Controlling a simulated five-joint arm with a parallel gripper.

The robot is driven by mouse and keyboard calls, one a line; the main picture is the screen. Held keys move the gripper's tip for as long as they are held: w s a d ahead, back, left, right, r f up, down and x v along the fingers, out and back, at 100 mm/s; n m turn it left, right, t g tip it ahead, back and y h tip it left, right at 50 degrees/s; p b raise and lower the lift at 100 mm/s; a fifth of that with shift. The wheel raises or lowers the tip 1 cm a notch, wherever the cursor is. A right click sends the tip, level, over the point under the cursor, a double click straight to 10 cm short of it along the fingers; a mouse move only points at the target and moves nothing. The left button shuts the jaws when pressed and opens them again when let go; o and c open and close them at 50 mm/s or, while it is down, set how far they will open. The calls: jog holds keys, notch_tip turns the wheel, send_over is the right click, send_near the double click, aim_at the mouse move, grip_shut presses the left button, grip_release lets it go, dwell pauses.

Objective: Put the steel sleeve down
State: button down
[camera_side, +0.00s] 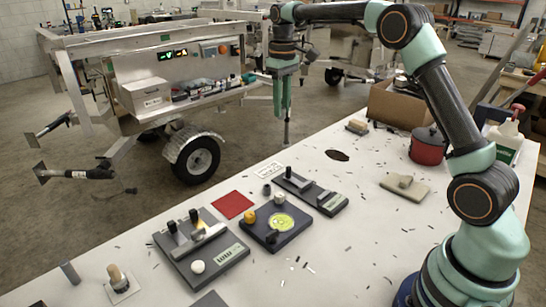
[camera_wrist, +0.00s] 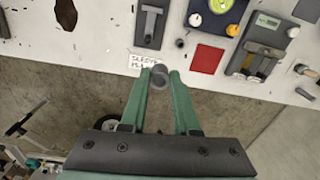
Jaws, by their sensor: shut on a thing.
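My gripper (camera_side: 283,112) is up in the air near the table's far edge, pointing down. It is shut on a grey cylindrical piece, the steel sleeve (camera_side: 287,134), which hangs below the fingertips. In the wrist view the sleeve (camera_wrist: 160,77) sits between the two green fingers, seen nearly end-on. The sleeve is clear of the table.
A small dark cylinder (camera_side: 267,189) stands near the card. A red square (camera_side: 232,205) and dark fixtures (camera_side: 310,193), (camera_side: 276,224), (camera_side: 200,245) crowd the middle. A red pot (camera_side: 427,147) and cardboard box (camera_side: 397,103) stand right. The trailer (camera_side: 150,80) is behind the table.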

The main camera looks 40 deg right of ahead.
jog(key=w+a+f+n, duration=0.1)
jog(key=w+a+f, duration=0.1)
jog(key=w+a, duration=0.4)
jog(key=f, duration=2)
jog(key=shift+w+d, duration=0.1)
jog(key=shift+d, duration=0.1)
jog(key=c, duration=0.7)
grip_release()
jog(key=shift+f, duration=0.1)
jog(key=shift+o, duration=0.2)
